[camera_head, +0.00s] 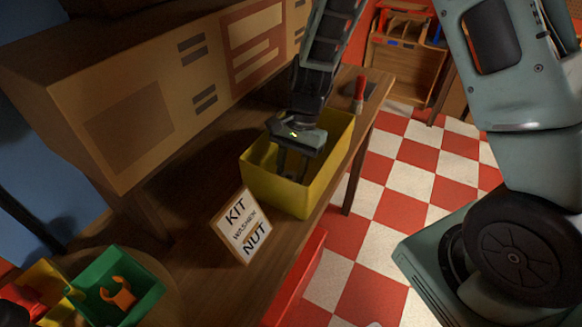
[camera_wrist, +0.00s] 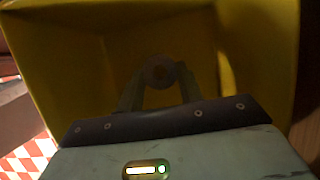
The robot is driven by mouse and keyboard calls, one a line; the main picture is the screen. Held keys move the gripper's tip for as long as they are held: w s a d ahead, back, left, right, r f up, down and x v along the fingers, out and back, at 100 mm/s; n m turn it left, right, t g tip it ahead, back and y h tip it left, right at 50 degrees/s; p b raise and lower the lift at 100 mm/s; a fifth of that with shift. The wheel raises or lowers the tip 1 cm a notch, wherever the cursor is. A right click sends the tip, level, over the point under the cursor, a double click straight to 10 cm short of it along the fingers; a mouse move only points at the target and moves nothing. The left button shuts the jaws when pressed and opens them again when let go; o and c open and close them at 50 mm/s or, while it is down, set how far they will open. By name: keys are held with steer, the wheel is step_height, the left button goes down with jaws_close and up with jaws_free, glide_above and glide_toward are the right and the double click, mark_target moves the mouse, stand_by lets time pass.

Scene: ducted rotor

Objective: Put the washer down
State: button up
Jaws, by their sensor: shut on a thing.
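My gripper (camera_wrist: 160,88) reaches down into a yellow bin (camera_head: 262,182) that stands on the wooden bench. In the wrist view the washer (camera_wrist: 160,70), a dim brownish ring with a hole, is held between the two fingertips. The bin's yellow walls (camera_wrist: 262,45) surround it. The washer appears to be inside the bin, above its floor; the exact height is hard to tell in the dim light. In the head view the washer is hidden by the bin wall and my gripper.
A framed sign (camera_head: 240,227) reading KIT, WASHER, NUT stands in front of the bin. A green bin (camera_head: 150,290) holding an orange part (camera_head: 120,295) is at lower left. A large cabinet (camera_head: 120,110) stands along the bench's left.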

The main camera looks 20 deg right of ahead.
steer(key=shift+f, duration=0.5)
steer(key=o, duration=1)
steer(key=shift+r, duration=0.15)
steer(key=shift+r, duration=0.35)
steer(key=b+v, duration=0.1)
steer(key=v, duration=1.1)
steer(key=s+a+n+t+h, duration=0.1)
steer(key=s+a+n, duration=0.2)
steer(key=s+n, duration=0.3)
steer(key=s+a+r+n+h, duration=0.1)
steer(key=s+a+n, duration=0.3)
steer(key=s, duration=0.5)
steer(key=s+a+r+n+t+h, duration=0.1)
steer(key=s+a+n, duration=0.2)
steer(key=s+n, duration=0.4)
steer(key=shift+s+a+r+n+t, duration=0.2)
steer(key=shift+s+n+t, duration=0.1)
steer(key=shift+n, duration=0.5)
steer(key=shift+w, duration=0.1)
